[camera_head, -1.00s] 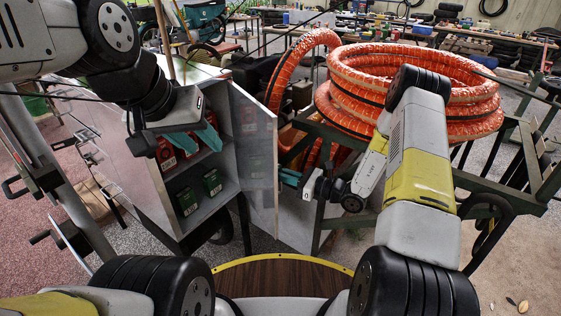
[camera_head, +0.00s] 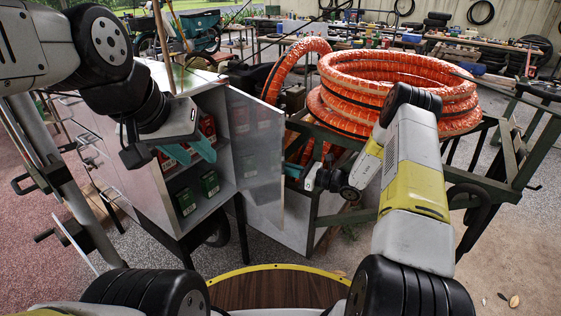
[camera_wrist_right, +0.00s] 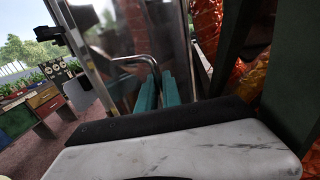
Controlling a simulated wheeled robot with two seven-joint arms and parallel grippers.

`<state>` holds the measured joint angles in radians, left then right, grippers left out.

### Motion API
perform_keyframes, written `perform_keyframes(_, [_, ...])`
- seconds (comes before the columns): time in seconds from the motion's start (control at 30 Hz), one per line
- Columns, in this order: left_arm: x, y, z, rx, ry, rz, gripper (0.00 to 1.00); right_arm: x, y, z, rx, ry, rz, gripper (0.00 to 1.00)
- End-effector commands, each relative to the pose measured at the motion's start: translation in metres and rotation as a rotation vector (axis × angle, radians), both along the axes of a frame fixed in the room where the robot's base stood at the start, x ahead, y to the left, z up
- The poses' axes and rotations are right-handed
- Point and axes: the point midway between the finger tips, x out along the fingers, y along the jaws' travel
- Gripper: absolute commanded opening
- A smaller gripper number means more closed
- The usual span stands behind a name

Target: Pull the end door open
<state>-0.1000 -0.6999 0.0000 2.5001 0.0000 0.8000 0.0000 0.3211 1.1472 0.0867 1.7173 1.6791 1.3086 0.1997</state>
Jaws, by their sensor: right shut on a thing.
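The end door (camera_head: 257,140) is a grey metal panel on the right side of the white cabinet (camera_head: 120,145). It stands partly open, with the shelves inside showing. My right gripper (camera_head: 298,172) is at the door's outer edge. In the right wrist view its teal fingers (camera_wrist_right: 158,92) are closed around a bent metal bar handle (camera_wrist_right: 135,60) on the door's shiny face. My left gripper (camera_head: 191,153) is in front of the cabinet opening, its teal fingers apart with nothing seen between them. It hides part of the upper shelf.
Green boxes (camera_head: 210,184) and red boxes (camera_head: 207,127) stand on the shelves. An orange hose coil (camera_head: 400,85) lies on a dark green frame (camera_head: 490,170) behind my right arm. Open gravel floor is at the lower right.

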Motion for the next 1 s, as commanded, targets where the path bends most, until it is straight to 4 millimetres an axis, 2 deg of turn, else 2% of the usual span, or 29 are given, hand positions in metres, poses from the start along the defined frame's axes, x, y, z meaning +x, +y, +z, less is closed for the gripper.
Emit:
perform_keyframes(0.1, [0.0, 0.0, 0.0, 0.0, 0.0, 0.0, 0.36, 0.0, 0.0, 0.0, 0.001, 0.0, -0.001, 0.0])
perform_keyframes(0.13, [0.0, 0.0, 0.0, 0.0, 0.0, 0.0, 0.36, 0.0, 0.0, 0.0, 0.001, 0.0, -0.001, 0.11])
perform_keyframes(0.17, [0.0, 0.0, 0.0, 0.0, 0.0, 0.0, 0.36, 0.0, 0.0, 0.0, 0.001, 0.0, 0.0, 0.17])
perform_keyframes(0.57, [0.0, 0.0, 0.0, 0.0, 0.0, 0.0, 0.36, 0.0, 0.0, 0.005, 0.001, -0.003, 0.0, 0.17])
perform_keyframes(0.77, [0.0, 0.0, 0.0, 0.0, 0.0, 0.0, 0.36, 0.0, -0.001, 0.038, 0.0, -0.006, -0.001, 0.17])
perform_keyframes(1.0, [0.0, 0.0, 0.0, 0.0, 0.0, 0.0, 0.36, -0.062, 0.002, 0.041, 0.002, 0.004, 0.0, 0.17])
